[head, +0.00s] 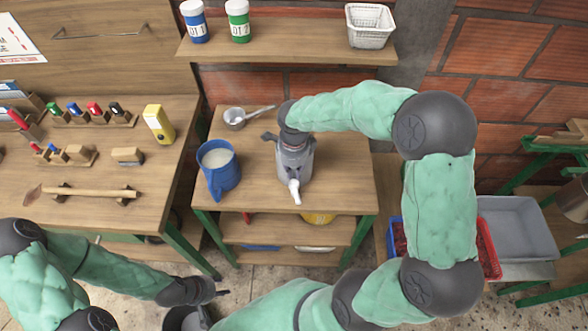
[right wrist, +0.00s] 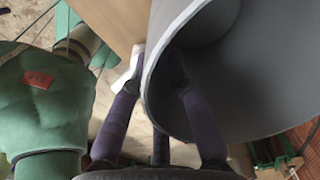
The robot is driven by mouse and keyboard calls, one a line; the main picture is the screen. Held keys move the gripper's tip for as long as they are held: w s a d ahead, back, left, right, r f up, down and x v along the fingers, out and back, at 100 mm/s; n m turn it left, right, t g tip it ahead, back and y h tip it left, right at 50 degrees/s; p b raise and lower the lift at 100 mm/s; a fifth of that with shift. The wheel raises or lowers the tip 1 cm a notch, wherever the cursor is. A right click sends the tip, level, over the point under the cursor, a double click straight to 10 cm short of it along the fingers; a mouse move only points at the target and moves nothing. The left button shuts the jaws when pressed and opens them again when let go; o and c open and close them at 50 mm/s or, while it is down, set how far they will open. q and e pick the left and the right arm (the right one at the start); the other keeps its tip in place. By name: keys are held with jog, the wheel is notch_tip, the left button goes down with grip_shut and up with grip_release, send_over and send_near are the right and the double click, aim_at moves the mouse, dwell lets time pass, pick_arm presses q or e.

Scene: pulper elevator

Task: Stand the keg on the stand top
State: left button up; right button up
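The keg (head: 295,162) is a grey vessel with a white spout (head: 294,190) at its front. It appears upright over the right part of the wooden stand top (head: 345,185); whether its base touches the wood cannot be told. My right gripper (head: 290,132) is at its top. In the right wrist view, the fingers (right wrist: 155,75) straddle the keg's grey rim (right wrist: 152,60), one outside and one inside. Whether they press on the wall is unclear. My left gripper (head: 208,292) is low at the front, away from the keg; its finger opening is not clear.
A blue jug (head: 222,182) of white liquid stands left of the keg, with a small metal pan (head: 236,119) behind. A shelf (head: 290,48) with two jars and a white basket is above. A workbench (head: 90,170) is left; a grey bin (head: 515,225) is right.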

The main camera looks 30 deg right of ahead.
dwell(0.3)
jog(key=shift+r, duration=0.2)
notch_tip(320, 180, up, 12)
jog(key=p, duration=0.3)
